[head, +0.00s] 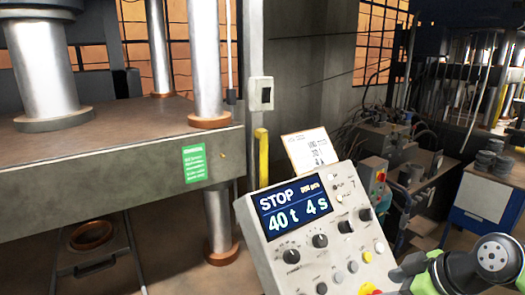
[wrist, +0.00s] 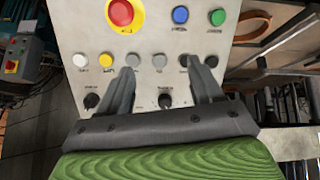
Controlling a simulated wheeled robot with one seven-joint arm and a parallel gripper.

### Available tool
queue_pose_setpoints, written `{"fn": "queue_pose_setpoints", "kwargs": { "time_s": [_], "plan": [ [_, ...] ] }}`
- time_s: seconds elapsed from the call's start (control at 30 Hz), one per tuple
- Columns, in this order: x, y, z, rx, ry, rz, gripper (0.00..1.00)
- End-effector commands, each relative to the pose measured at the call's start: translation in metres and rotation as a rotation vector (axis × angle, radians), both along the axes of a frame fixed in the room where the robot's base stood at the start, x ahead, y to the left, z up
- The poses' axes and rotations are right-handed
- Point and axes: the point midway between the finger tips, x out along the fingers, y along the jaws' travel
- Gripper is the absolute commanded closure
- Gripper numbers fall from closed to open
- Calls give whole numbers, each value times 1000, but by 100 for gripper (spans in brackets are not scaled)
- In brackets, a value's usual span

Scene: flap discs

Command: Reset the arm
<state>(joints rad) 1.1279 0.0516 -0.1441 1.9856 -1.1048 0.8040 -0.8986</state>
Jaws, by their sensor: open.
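My gripper (wrist: 164,68) is open in the wrist view, its two grey fingers spread apart with nothing between them. It hangs in front of a grey control panel (wrist: 70,28); I cannot tell whether the fingertips touch it. The panel has a red emergency button (wrist: 122,11), blue (wrist: 180,14) and green (wrist: 217,17) buttons, and a row of small buttons and dark knobs. In the head view my green and grey arm reaches in from the lower right, close to the control panel (head: 262,258). The panel's display (head: 297,208) reads STOP, 40 t, 4 s.
A large press with a thick table (head: 95,160) and steel columns stands at the left. A yellow post (head: 262,158) and a paper sign (head: 310,150) are behind the panel. A blue cabinet (head: 480,222) with dark discs (head: 490,165) on top stands at the right.

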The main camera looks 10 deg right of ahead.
Motion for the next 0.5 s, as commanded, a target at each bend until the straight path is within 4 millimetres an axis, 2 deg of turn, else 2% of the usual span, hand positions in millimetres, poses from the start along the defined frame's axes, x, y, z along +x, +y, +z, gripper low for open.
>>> {"fn": "queue_pose_setpoints", "kwargs": {
  "time_s": [0.03,0.1,0.17,0.23,0.3,0.37,0.5],
  "plan": [
    [9,34,4,3,41,-13,34],
    [10,74,4,13,103,-73,34],
    [4,106,3,17,146,-128,34],
    [-11,138,0,20,183,-201,34],
    [-31,163,-5,24,204,-277,34],
    [-50,177,-10,30,210,-344,34],
    [-85,186,-20,56,200,-473,34]
  ]
}}
